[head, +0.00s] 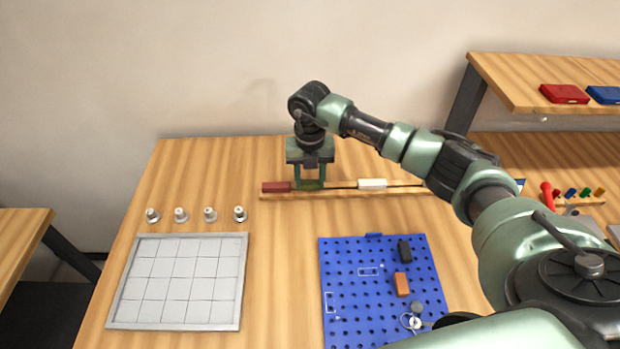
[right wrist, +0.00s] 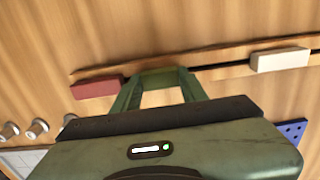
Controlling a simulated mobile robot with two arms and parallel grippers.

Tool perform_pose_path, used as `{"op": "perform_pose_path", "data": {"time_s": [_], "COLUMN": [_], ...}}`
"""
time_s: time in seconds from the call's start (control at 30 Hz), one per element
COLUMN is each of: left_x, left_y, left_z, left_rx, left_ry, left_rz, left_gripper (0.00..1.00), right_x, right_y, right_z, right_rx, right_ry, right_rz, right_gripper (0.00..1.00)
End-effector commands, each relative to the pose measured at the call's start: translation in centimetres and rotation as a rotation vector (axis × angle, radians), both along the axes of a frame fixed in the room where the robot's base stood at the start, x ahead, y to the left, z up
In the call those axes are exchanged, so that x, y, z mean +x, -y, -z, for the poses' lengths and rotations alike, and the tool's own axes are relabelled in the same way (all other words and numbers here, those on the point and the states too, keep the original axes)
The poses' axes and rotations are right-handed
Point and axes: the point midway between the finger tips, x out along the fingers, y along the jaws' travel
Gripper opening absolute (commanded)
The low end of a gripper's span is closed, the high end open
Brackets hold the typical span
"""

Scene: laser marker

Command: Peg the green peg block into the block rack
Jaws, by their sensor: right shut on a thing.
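The block rack (head: 340,193) is a long, low wooden strip near the back of the table, with a dark slot line. A red block (head: 276,187) stands at its left end and a white block (head: 372,184) further right. My right gripper (head: 311,183) points down at the rack between them. It is shut on the green peg block (right wrist: 162,74), which shows between the fingertips in the right wrist view, just right of the red block (right wrist: 97,87). The block's underside is hidden, so I cannot tell whether it is seated or just above the rack. My left gripper is out of view.
A blue pegboard (head: 345,290) with black and orange blocks lies in front of the rack. A grey gridded tray (head: 182,325) lies at left, with several small metal pieces (head: 181,215) behind it. A wooden shelf (head: 520,90) stands at right.

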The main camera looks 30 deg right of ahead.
Motion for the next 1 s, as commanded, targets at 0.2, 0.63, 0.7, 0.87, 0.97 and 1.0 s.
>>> {"op": "perform_pose_path", "data": {"time_s": [0.2, 0.63, 0.7, 0.87, 0.97, 1.0], "left_x": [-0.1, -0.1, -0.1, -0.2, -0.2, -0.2], "left_y": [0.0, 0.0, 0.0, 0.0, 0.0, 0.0], "left_z": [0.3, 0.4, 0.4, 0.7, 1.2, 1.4], "left_rx": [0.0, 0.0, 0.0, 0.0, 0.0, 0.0], "left_ry": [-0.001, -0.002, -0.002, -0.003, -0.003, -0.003], "left_rz": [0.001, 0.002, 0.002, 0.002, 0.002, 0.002], "left_gripper": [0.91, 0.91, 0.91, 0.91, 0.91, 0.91], "right_x": [0.0, 0.0, 0.0, 0.1, 0.1, 0.1], "right_y": [0.0, 0.0, 0.0, 0.0, 0.0, 0.0], "right_z": [0.4, 0.5, 0.5, -0.4, -1.9, -2.6], "right_rx": [0.0, 0.0, 0.0, 0.0, 0.001, 0.001], "right_ry": [0.0, 0.0, 0.0, 0.002, 0.005, 0.006], "right_rz": [0.0, 0.0, 0.0, 0.0, 0.0, 0.0], "right_gripper": [0.05, 0.68, 0.68, 0.68, 0.68, 0.68]}}
